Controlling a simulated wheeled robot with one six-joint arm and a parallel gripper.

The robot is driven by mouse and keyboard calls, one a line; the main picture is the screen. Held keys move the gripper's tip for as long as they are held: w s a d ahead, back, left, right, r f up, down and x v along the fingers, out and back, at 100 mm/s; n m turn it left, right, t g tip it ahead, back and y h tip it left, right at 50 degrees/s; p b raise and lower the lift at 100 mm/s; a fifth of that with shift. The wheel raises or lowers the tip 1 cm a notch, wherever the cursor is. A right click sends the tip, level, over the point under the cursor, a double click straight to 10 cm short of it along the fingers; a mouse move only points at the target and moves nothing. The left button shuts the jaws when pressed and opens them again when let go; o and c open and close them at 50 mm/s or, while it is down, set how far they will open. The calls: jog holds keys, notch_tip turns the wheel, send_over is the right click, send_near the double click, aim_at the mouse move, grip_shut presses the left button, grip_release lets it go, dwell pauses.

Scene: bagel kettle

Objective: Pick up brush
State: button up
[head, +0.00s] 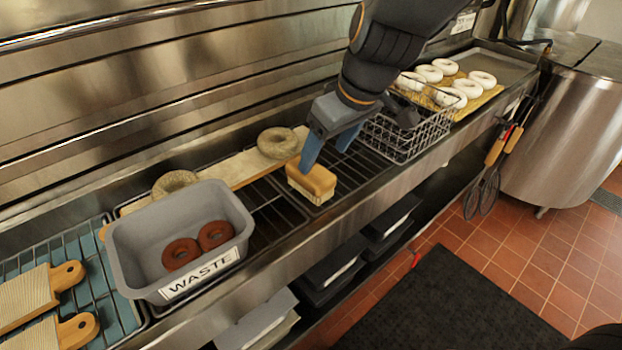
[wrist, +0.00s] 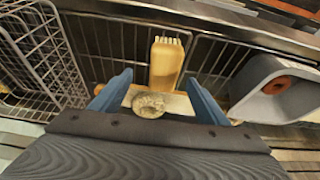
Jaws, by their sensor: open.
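The brush (head: 312,182) is a tan wooden block with pale bristles. It rests on the black wire rack between the waste bin and the wire basket. In the wrist view the brush (wrist: 166,62) lies just beyond and between the two blue fingers, with bristles at its far end. My gripper (head: 328,152) is open and empty, close above the brush. One finger overlaps the brush's left back edge in the head view; I cannot tell whether it touches. The wrist view shows my gripper (wrist: 158,79) with the fingers spread wider than the brush.
A grey waste bin (head: 130,238) with two brown bagels stands left. A wire basket (head: 403,137) stands close on the right, beside a tray of several white bagels (head: 430,74). A grey bagel (head: 278,142) lies on a board behind the brush. Wooden paddles (head: 60,275) lie far left.

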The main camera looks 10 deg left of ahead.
aim_at(310, 179)
jog(key=shift+a+f, duration=0.1)
jog(key=shift+a, duration=0.45)
jog(key=shift+p+x, duration=0.3)
jog(key=shift+x, duration=3.35)
jog(key=shift+s+a, duration=0.1)
jog(key=shift+a, duration=0.05)
jog(key=shift+f+b, duration=0.2)
jog(key=shift+b, duration=0.2)
jog(key=c, duration=1.2)
jog(key=shift+r, duration=0.15)
